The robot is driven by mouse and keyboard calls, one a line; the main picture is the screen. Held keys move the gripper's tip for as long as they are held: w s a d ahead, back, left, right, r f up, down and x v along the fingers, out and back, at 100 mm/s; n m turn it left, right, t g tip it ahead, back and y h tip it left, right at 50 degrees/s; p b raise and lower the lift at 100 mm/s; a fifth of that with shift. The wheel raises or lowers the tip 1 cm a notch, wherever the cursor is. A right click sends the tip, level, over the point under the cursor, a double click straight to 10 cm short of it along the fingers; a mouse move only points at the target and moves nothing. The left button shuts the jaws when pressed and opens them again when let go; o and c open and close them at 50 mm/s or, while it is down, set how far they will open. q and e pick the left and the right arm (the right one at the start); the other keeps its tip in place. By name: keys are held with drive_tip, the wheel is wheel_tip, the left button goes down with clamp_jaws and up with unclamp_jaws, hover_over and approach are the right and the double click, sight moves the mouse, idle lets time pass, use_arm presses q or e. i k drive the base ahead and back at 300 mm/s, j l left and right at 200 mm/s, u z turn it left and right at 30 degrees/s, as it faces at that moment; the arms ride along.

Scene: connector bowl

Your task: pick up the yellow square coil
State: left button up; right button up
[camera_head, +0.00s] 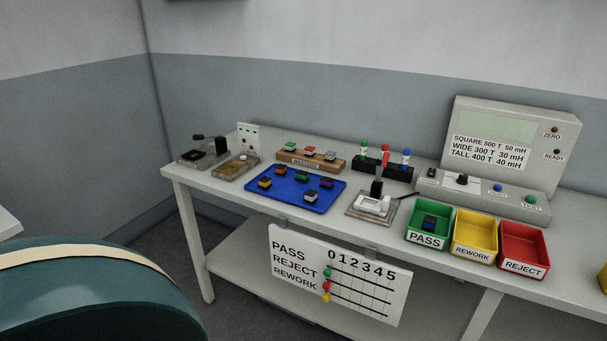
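The yellow square coil (264,184) appears to be the small dark piece with a yellow top at the left front of the blue tray (287,203). Several similar small coils with other colours lie on the same tray, among them a green one (309,175) and a purple one (326,184). They are too small to make out their shapes well. Neither of my grippers is in view.
A test fixture (370,205) stands right of the tray. Green PASS (428,240), yellow REWORK (473,254) and red REJECT (523,267) bins line the front right. A meter (505,125) stands behind. A rounded teal object (90,295) fills the lower left.

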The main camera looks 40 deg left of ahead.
sight(264, 182)
drive_tip(key=u, duration=1.6)
drive_tip(key=z, duration=0.35)
drive_tip(key=i+j+z, duration=0.15)
drive_tip(key=z, duration=0.2)
drive_tip(key=i+j+z, duration=0.1)
drive_tip(key=j+z, duration=0.25)
drive_tip(key=i+j+z, duration=0.1)
drive_tip(key=j+z, duration=0.2)
